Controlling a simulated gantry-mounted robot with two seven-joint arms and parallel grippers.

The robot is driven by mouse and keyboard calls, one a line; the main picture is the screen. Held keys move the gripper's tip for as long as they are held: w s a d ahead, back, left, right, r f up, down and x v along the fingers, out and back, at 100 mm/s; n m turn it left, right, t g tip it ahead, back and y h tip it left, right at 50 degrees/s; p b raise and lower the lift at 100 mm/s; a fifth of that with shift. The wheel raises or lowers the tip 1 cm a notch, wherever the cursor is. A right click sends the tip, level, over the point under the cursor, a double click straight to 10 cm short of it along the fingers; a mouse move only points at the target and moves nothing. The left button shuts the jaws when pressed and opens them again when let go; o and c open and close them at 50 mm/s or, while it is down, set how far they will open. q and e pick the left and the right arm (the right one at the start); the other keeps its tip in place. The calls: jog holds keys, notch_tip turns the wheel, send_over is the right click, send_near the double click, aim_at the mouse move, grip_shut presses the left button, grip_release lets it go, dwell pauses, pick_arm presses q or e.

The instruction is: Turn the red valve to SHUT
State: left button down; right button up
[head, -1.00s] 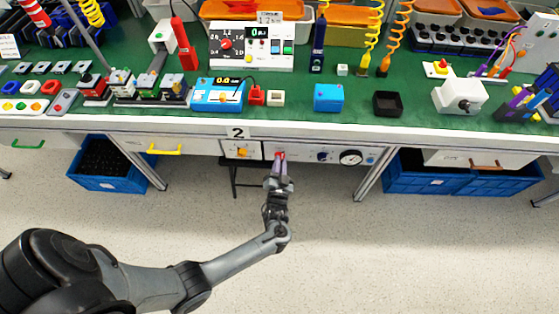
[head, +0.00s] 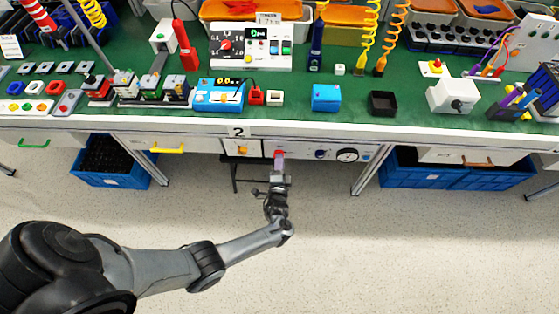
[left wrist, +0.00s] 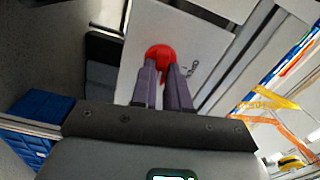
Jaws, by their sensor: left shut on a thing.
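The red valve (left wrist: 158,52) is a round red knob on a white panel (left wrist: 205,38) in the left wrist view. In the head view it is a small red spot (head: 279,153) on the panel under the bench edge, mostly covered by my gripper. My left gripper (left wrist: 160,72) is shut on the valve, with its two purple-grey fingers on either side of the knob. It also shows in the head view (head: 279,162), reaching up from below. Small dark marks beside the knob are too blurred to read. My right gripper is not in view.
The panel also carries a yellow-orange control (head: 242,150) to the left and a round gauge (head: 347,155) to the right. The green-topped bench (head: 350,122) overhangs it. Blue bins (head: 405,178) stand under the bench. The floor in front is clear.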

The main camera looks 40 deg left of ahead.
pick_arm(q)
jog(key=shift+m, duration=0.8)
jog(key=c, duration=1.1)
grip_release()
jog(key=shift+p+v, duration=1.35)
jog(key=shift+v, duration=4.05)
jog(key=shift+s+f, duration=0.1)
